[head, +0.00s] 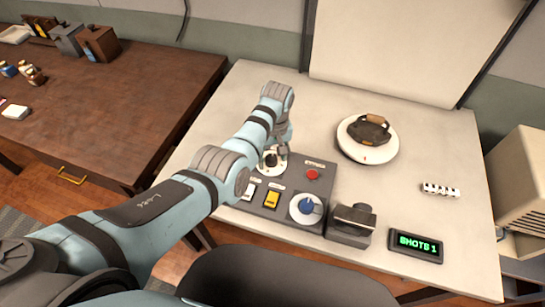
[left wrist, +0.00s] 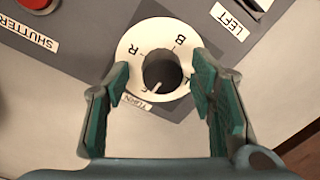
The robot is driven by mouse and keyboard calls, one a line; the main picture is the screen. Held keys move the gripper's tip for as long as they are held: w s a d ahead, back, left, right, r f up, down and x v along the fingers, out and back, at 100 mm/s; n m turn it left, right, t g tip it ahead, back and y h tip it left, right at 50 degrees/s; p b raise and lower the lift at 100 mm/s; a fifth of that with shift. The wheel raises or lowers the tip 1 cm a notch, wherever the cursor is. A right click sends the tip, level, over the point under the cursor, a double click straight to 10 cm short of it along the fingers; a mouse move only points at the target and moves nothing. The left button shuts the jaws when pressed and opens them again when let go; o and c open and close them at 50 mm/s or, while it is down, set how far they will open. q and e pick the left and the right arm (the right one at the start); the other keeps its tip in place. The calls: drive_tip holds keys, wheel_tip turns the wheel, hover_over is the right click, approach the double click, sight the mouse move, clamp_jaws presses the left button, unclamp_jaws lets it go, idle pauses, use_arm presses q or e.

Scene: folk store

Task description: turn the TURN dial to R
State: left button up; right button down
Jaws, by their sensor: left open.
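The TURN dial is a dark round knob (left wrist: 160,70) on a white disc (left wrist: 127,50) lettered around its rim. In the left wrist view, R is at the disc's upper left and B at its upper right. The knob's white pointer mark is at its lower edge, towards the TURN label (left wrist: 136,102) and away from R. My left gripper (left wrist: 160,88) is open, with one teal-padded finger on each side of the knob. Contact with the knob cannot be told. In the head view, my left gripper (head: 276,152) partly hides the white disc (head: 270,167). My right gripper is out of view.
The grey control panel (head: 322,184) also carries a red SHUTTER button (head: 312,174), a yellow switch (head: 271,199) and a blue dial (head: 306,206). A dark box (head: 350,224) and a SHOTS 1 display (head: 416,245) stand to the right.

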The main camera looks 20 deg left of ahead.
use_arm(q)
drive_tip(key=shift+s+r, duration=0.15)
drive_tip(key=shift+c, duration=0.8)
drive_tip(key=c, duration=1)
